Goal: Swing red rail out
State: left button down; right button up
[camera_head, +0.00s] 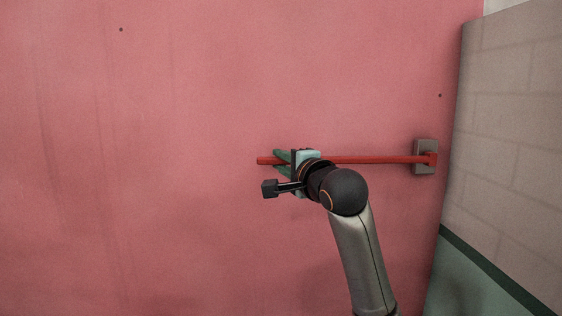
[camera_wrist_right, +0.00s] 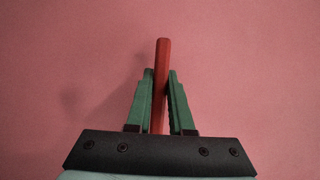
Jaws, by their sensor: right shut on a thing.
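The red rail (camera_head: 375,160) runs level along the pink wall in the head view. Its right end meets a grey wall bracket (camera_head: 425,156), and its left end is free. My right gripper (camera_head: 279,160) is shut on the rail near its free end. In the right wrist view the red rail (camera_wrist_right: 162,85) passes between the two green fingers of my right gripper (camera_wrist_right: 161,75), and its tip sticks out beyond them. The gripper body hides part of the rail in the head view. My left gripper is not in view.
A pink wall (camera_head: 150,200) fills most of the head view. At the right a tiled wall (camera_head: 515,130) with a green lower part (camera_head: 470,285) stands close to the bracket. The space left of the rail's free end is clear.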

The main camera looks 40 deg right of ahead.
grip_shut()
dwell(0.8)
